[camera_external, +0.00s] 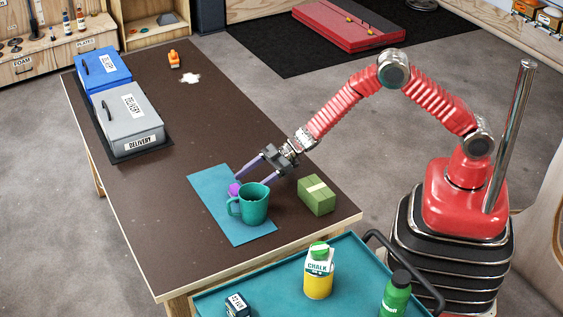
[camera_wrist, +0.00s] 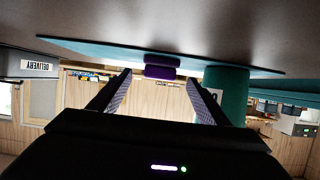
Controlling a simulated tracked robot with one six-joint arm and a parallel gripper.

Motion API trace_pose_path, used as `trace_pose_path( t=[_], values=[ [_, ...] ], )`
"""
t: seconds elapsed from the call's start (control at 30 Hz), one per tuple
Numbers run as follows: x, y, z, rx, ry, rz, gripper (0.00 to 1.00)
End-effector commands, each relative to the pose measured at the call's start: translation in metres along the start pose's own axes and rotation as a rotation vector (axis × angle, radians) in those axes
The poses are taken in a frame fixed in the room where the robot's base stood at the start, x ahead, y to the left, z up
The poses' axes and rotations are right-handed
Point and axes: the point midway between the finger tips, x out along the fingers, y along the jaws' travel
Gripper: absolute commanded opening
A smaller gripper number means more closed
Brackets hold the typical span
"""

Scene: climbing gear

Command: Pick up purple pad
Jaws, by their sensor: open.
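The purple pad (camera_external: 234,189) lies on a teal mat (camera_external: 213,181) on the brown table, just behind a teal mug (camera_external: 254,207) that partly hides it. In the wrist view the pad (camera_wrist: 161,68) shows between and beyond the fingertips, with the picture upside down. My gripper (camera_external: 260,170) is low over the table at the mat's right edge, its fingers pointing left toward the pad. In the wrist view my gripper (camera_wrist: 158,82) is open, with nothing between its fingers. The mug (camera_wrist: 226,90) stands close beside the right finger there.
A green box (camera_external: 317,195) sits right of the mat. Grey (camera_external: 127,115) and blue (camera_external: 101,70) delivery boxes stand at the table's left edge. An orange item (camera_external: 173,60) is at the back. A teal tray (camera_external: 275,275) holds bottles in front. The table's middle is clear.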

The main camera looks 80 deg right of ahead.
Motion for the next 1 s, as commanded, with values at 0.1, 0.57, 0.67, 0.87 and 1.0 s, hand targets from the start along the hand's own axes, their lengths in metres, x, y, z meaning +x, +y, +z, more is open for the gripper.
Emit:
trace_pose_path(
  t=[0.1, 0.57, 0.67, 0.87, 1.0],
  values=[
    [0.009, 0.000, 0.000, -0.001, 0.000, -0.001, 0.70],
    [0.051, 0.000, 0.000, -0.001, 0.000, -0.001, 0.70],
    [0.050, 0.000, 0.000, -0.001, 0.000, 0.000, 0.70],
    [0.050, 0.001, 0.001, 0.000, 0.000, 0.000, 0.70],
    [0.050, 0.001, 0.001, 0.000, 0.000, 0.000, 0.70]
  ],
)
